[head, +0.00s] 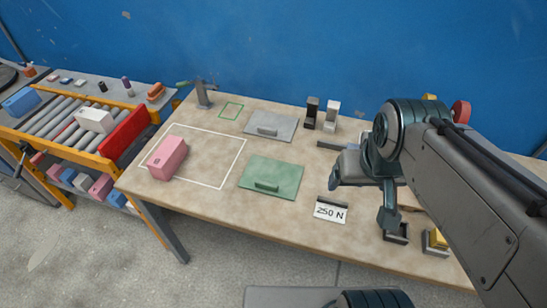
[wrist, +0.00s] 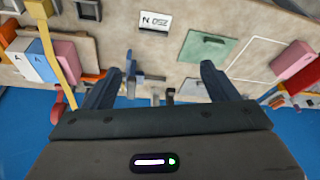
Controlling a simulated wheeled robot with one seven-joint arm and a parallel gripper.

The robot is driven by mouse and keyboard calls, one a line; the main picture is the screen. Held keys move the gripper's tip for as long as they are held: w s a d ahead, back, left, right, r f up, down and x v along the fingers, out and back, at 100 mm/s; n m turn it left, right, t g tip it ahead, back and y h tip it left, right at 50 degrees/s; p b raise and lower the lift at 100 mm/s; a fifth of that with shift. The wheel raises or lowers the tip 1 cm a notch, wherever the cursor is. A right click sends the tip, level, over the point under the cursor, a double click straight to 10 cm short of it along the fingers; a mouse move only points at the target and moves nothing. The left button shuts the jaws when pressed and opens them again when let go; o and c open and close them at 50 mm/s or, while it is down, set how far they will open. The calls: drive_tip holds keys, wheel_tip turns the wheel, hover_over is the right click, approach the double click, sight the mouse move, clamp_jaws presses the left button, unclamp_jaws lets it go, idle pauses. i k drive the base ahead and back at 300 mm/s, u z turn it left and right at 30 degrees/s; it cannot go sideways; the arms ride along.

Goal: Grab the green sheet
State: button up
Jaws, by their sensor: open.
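The green sheet (head: 285,170) lies flat on the table in the head view, with a raised green handle (head: 267,187) near its front edge. The sheet also shows in the wrist view (wrist: 207,47), above the right finger in the picture. My gripper (head: 361,202) is above the table, to the right of the sheet and apart from it. In the wrist view my gripper (wrist: 162,76) has its two fingers wide apart, with nothing held between them.
A grey sheet (head: 280,124) with a handle lies behind the green one. A pink block (head: 168,157) sits at the left in a white outline. A "250 N" sign (head: 330,210) stands right of the green sheet. Black and white posts (head: 332,115) stand at the back.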

sight(272, 177)
drive_tip(key=z, duration=3.4)
drive_tip(key=k, duration=1.6)
drive_tip(key=u, duration=1.2)
